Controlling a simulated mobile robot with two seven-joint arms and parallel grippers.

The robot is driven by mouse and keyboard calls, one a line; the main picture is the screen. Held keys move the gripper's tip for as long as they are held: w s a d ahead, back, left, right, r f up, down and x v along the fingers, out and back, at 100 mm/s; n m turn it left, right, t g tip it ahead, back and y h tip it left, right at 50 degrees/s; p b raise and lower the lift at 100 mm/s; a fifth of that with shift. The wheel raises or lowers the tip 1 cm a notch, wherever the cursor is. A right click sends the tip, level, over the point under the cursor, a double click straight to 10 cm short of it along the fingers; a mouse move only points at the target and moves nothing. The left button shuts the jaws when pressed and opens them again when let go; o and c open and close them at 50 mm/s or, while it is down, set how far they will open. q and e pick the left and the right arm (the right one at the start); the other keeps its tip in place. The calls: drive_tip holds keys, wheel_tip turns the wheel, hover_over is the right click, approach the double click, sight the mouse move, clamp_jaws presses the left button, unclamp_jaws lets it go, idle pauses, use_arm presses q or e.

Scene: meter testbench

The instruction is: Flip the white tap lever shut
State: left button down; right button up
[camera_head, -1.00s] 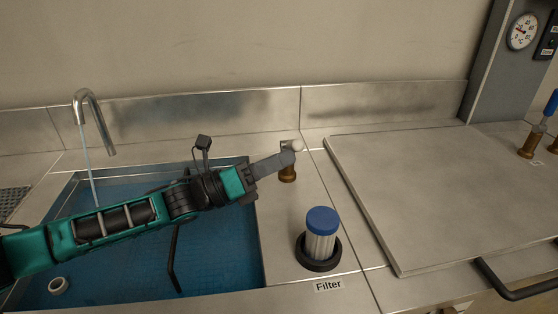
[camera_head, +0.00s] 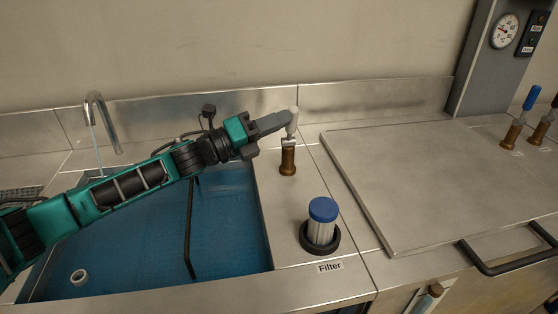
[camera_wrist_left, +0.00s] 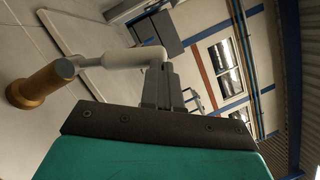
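The white tap lever (camera_head: 293,121) stands upright on its brass valve body (camera_head: 288,159), right of the sink. In the left wrist view the white lever (camera_wrist_left: 125,59) runs from the brass body (camera_wrist_left: 42,84) to my fingertips. My left gripper (camera_head: 287,118) reaches in from the left at the lever's upper part. Its fingers (camera_wrist_left: 160,72) are together, with their tips against or very near the lever's free end; contact is not certain. My right gripper is not in view.
The curved spout (camera_head: 98,108) stands over the blue sink (camera_head: 225,235), with a thin stream below it. A blue-capped filter (camera_head: 322,222) stands in front of the valve. A flat metal cover (camera_head: 420,180) lies right. Blue-handled (camera_head: 533,97) and dark-handled valves stand far right.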

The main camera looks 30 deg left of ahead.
use_arm(q)
drive_tip(key=w+a+r, duration=0.1)
drive_tip(key=w+r, duration=0.1)
drive_tip(key=shift+w+a, duration=0.35)
drive_tip(key=shift+a, duration=0.05)
drive_tip(key=shift+a+r, duration=0.1)
idle(0.5)
